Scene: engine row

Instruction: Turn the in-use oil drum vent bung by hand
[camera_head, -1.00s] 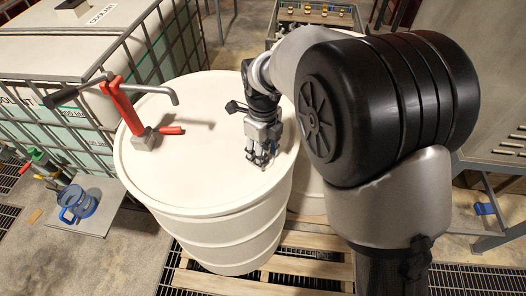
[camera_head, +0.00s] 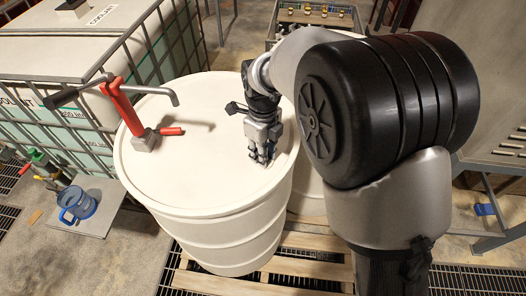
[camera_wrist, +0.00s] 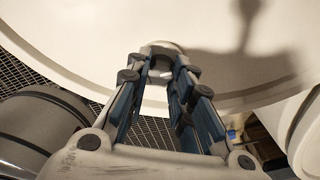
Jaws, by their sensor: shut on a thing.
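The white oil drum (camera_head: 200,185) stands upright with a red hand pump (camera_head: 127,105) on its lid. My gripper (camera_head: 262,156) points down at the right part of the lid, close to the rim. In the wrist view my gripper (camera_wrist: 162,75) has its fingers on either side of a small pale bung (camera_wrist: 163,50) near the drum's edge, and it is shut on it. In the head view the fingers hide the bung. The drum lid (camera_wrist: 130,25) also fills the upper part of the wrist view.
A caged coolant tank (camera_head: 90,45) stands to the left. A blue jug (camera_head: 76,204) sits on a pale board at lower left. A wooden pallet (camera_head: 215,283) lies under the drum. Another pale drum (camera_head: 308,195) stands close behind on the right, partly hidden by my arm.

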